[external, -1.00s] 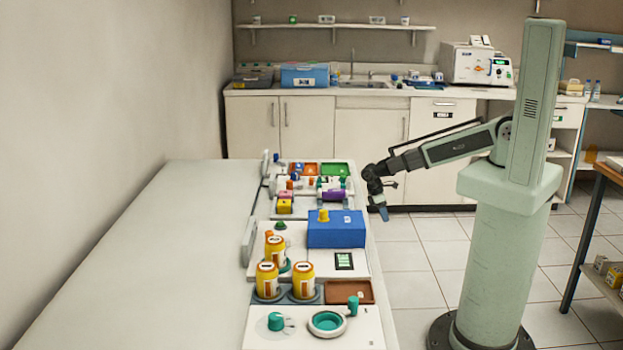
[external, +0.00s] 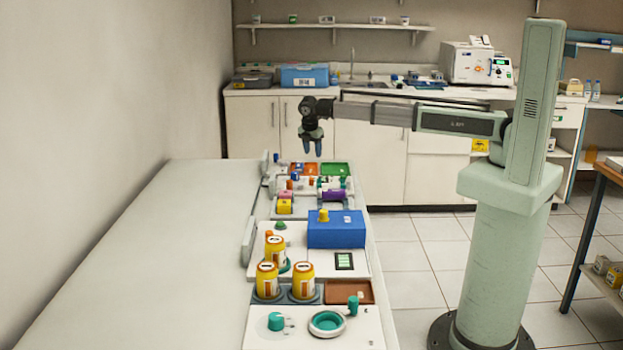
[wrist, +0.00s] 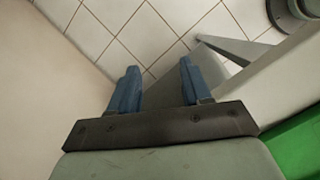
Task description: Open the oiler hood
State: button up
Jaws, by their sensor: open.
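My gripper (external: 313,150) is in the air above the far end of the bench, over the coloured trays. Its two blue fingers point down, apart and empty; they also show in the wrist view (wrist: 158,82) with only floor and furniture beyond. A blue box (external: 337,232) with a yellow knob (external: 323,215) on top sits mid-bench, well nearer the camera than my gripper. It may be the oiler hood, but I cannot tell for sure. Its inside is hidden.
A green tray (external: 336,169) and orange tray (external: 303,168) lie at the bench's far end. A purple part (external: 334,194) lies nearer. Several yellow jars (external: 303,280) stand at the front. The bench's left side (external: 160,260) is clear.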

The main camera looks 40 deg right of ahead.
jog(key=s+a+r+n+y, duration=0.3)
jog(key=a+r, duration=0.5)
jog(key=a, duration=0.6)
jog(key=n+g+y, duration=0.2)
jog(key=n+g, duration=0.4)
jog(key=n, duration=0.1)
send_near(324, 211)
jog(key=shift+t, duration=0.3)
jog(key=x, duration=0.8)
jog(key=shift+s+f, duration=0.2)
jog(key=shift+f, duration=0.1)
grip_shut()
